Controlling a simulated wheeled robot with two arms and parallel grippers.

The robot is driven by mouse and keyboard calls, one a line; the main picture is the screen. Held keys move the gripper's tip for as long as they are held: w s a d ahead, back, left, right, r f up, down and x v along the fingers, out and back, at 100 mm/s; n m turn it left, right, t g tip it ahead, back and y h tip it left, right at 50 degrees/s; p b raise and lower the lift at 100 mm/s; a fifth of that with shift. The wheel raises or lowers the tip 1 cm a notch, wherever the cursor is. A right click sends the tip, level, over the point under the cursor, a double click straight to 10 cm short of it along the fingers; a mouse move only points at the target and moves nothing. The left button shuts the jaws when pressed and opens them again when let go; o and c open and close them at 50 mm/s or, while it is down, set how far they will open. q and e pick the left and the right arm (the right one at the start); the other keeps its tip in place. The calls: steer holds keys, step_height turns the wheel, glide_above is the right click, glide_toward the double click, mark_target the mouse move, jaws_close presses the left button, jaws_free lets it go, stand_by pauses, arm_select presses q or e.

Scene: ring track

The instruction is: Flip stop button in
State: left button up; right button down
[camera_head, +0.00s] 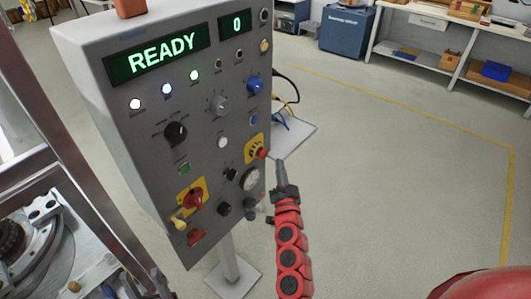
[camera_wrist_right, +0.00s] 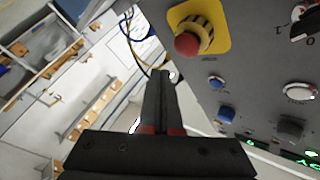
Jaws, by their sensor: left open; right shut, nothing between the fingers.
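The stop button (camera_head: 263,153) is a red mushroom head on a yellow plate, low on the right side of the grey control panel (camera_head: 120,103). In the right wrist view the stop button (camera_wrist_right: 187,43) stands out from the panel, just above and right of the fingertips. My right gripper (camera_head: 280,164) is shut and empty, just right of the button, with a small gap seen in the head view. Its closed dark fingers (camera_wrist_right: 160,74) point up in the wrist view and do not appear to touch the button. My left gripper is not in view.
The panel displays READY and 0. Cables hang behind the panel. The floor to the right is open.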

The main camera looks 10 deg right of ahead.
mark_target(268, 152)
steer(key=shift+w+a, duration=0.75)
steer(key=shift+w, duration=0.15)
steer(key=shift+w+a, duration=0.1)
steer(key=shift+w, duration=0.05)
stand_by(1.3)
steer(key=shift+w+a, duration=0.15)
steer(key=shift+w, duration=0.05)
steer(key=shift+w+a, duration=0.35)
steer(key=shift+w, duration=0.05)
stand_by(0.8)
steer(key=shift+s+d, duration=0.1)
stand_by(0.3)
steer(key=shift+s+d, duration=0.5)
steer(key=shift+s, duration=0.15)
steer(key=s+d, duration=0.1)
steer(key=s, duration=0.1)
steer(key=s+d+b, duration=0.1)
steer(key=s+d, duration=0.1)
stand_by(0.4)
